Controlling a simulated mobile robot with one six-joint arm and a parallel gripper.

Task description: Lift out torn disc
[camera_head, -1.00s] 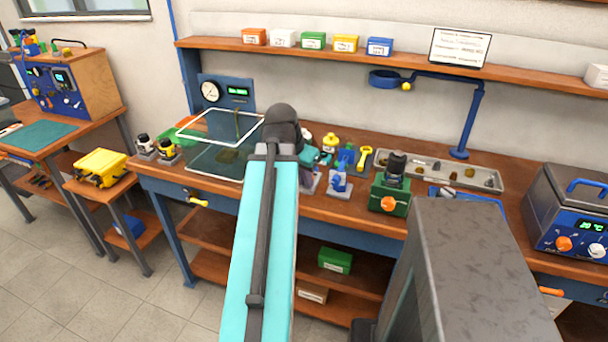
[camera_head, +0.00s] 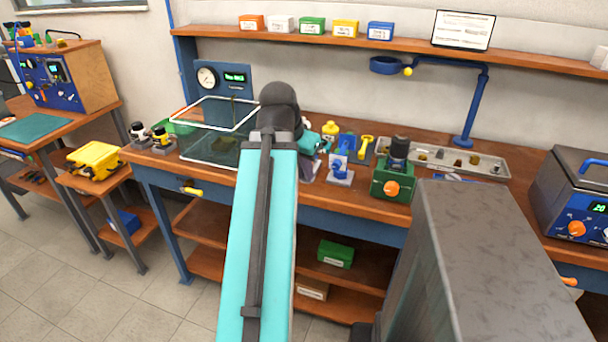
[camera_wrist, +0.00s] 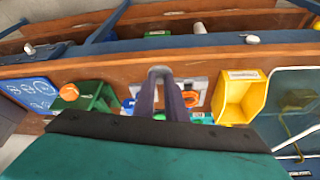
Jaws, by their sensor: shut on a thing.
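In the wrist view my gripper (camera_wrist: 161,74) points at the bench with its two dark fingers close together. It is shut on a small grey thing at the fingertips, too unclear to name for certain as the torn disc. In the head view my own arm hides the fingertips. A green block with an orange knob (camera_head: 391,185) stands on the bench right of my arm, and it shows at the left in the wrist view (camera_wrist: 98,92). A small blue fixture on a pale base (camera_head: 340,172) stands between them. An open yellow bin (camera_wrist: 239,98) lies right of my fingers in the wrist view.
A clear box with a white-edged frame (camera_head: 212,148) stands left of my arm. A long metal tray (camera_head: 480,165) with small parts lies at the back right. A blue bath unit (camera_head: 572,205) stands at the right end. A shelf (camera_head: 300,38) runs above the bench.

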